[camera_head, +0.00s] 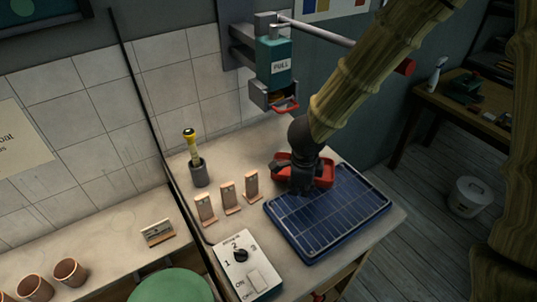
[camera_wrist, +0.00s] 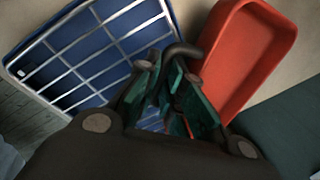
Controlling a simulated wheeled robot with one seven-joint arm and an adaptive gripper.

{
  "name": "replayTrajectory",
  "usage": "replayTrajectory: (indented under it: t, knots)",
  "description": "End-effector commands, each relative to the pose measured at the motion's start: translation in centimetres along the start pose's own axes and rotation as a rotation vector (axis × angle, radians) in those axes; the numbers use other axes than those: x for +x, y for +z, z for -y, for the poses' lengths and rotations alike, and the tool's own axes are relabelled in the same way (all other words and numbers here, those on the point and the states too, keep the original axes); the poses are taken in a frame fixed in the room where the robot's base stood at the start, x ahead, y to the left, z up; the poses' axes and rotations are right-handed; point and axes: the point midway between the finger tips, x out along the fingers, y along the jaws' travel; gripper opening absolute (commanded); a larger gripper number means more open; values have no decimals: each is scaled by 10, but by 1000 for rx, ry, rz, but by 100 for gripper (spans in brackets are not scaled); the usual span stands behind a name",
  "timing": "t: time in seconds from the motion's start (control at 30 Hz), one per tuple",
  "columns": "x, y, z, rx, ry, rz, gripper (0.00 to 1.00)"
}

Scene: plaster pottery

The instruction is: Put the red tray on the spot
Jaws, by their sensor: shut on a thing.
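The red tray (camera_head: 323,176) is a shallow, rounded rectangle at the back of the worktop, behind the blue rack. It also shows in the wrist view (camera_wrist: 251,52), at the upper right. My gripper (camera_head: 302,187) reaches down at the tray's near side and covers part of it. In the wrist view the green-padded fingers (camera_wrist: 178,85) are closed together at the tray's left wall, shut on its edge. The exact contact is partly hidden by the fingers. I cannot pick out a marked spot for certain.
A blue tray with a wire grid (camera_head: 330,215) lies close in front. A wall-mounted press labelled PULL (camera_head: 275,65) stands above and behind. Several small tan stands (camera_head: 229,198), a grey holder (camera_head: 199,174) and a control box (camera_head: 247,266) are to the left.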

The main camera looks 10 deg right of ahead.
Motion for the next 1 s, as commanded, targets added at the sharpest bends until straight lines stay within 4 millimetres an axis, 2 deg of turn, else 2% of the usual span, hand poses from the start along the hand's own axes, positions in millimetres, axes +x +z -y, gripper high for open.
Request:
replayTrajectory:
  t: [0.6,0.8,1.0]
  knots:
    - [25,87,82,8,2,-2,0]
    - [33,106,98,6,3,-3,0]
    - [39,110,99,4,3,-3,0]
